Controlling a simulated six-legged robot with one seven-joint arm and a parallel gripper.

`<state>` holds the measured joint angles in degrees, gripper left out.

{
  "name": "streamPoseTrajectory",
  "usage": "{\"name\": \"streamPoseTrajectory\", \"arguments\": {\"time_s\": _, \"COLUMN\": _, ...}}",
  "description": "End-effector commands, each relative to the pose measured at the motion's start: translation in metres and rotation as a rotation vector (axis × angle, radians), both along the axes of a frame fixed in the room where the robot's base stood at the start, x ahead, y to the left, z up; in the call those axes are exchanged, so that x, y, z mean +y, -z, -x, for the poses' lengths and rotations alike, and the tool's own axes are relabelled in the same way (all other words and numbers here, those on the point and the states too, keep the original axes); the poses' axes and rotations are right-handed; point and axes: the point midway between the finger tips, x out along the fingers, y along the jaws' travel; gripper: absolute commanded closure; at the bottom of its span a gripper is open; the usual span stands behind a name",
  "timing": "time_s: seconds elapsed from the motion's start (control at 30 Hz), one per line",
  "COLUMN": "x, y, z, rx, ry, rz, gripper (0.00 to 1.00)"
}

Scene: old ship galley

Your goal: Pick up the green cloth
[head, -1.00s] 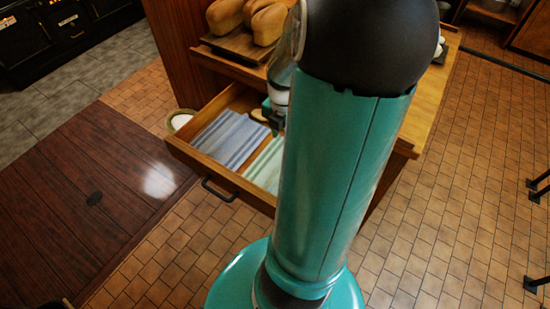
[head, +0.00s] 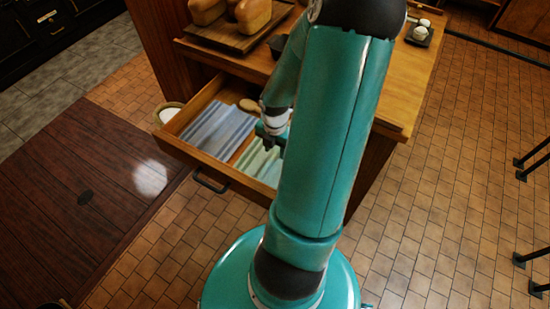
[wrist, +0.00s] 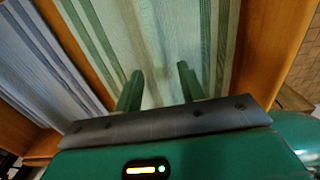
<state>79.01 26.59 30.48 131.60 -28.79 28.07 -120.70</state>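The green cloth (head: 257,162), pale with darker green stripes, lies in the right part of the open drawer (head: 182,151). My arm hides part of it in the head view. In the wrist view the green cloth (wrist: 150,35) spreads out beneath my gripper (wrist: 160,80). The two green fingers are apart with only cloth visible between them, so the gripper is open. In the head view my gripper (head: 268,146) is low over the cloth, inside the drawer. I cannot tell whether the fingertips touch it.
A blue striped cloth (head: 214,131) lies left of the green one, beyond a wooden divider (wrist: 80,42). A wooden item (head: 249,105) lies behind. Bread loaves (head: 252,14) sit on a board on the countertop (head: 400,90).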

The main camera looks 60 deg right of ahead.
Motion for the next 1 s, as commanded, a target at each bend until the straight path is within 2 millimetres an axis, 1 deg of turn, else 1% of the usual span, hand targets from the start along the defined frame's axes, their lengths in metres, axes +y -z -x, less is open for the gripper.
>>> {"name": "streamPoseTrajectory", "arguments": {"time_s": 0.03, "x": 0.001, "y": 0.008, "z": -0.001, "rx": 0.002, "ry": -0.002, "rz": -0.004, "gripper": 0.60}}
{"name": "streamPoseTrajectory", "arguments": {"time_s": 0.13, "x": 0.001, "y": 0.018, "z": -0.001, "rx": 0.001, "ry": -0.002, "rz": -0.002, "gripper": 0.60}}
{"name": "streamPoseTrajectory", "arguments": {"time_s": 0.37, "x": 0.000, "y": 0.020, "z": 0.000, "rx": 0.000, "ry": 0.000, "rz": 0.000, "gripper": 0.60}}
{"name": "streamPoseTrajectory", "arguments": {"time_s": 0.4, "x": 0.000, "y": 0.020, "z": 0.000, "rx": 0.000, "ry": 0.000, "rz": 0.000, "gripper": 0.62}}
{"name": "streamPoseTrajectory", "arguments": {"time_s": 0.6, "x": 0.000, "y": 0.020, "z": 0.000, "rx": 0.000, "ry": 0.000, "rz": 0.000, "gripper": 1.00}}
{"name": "streamPoseTrajectory", "arguments": {"time_s": 0.87, "x": 0.000, "y": 0.020, "z": 0.000, "rx": 0.000, "ry": 0.000, "rz": 0.000, "gripper": 1.00}}
{"name": "streamPoseTrajectory", "arguments": {"time_s": 1.0, "x": 0.000, "y": 0.017, "z": 0.000, "rx": 0.000, "ry": 0.001, "rz": 0.001, "gripper": 1.00}}
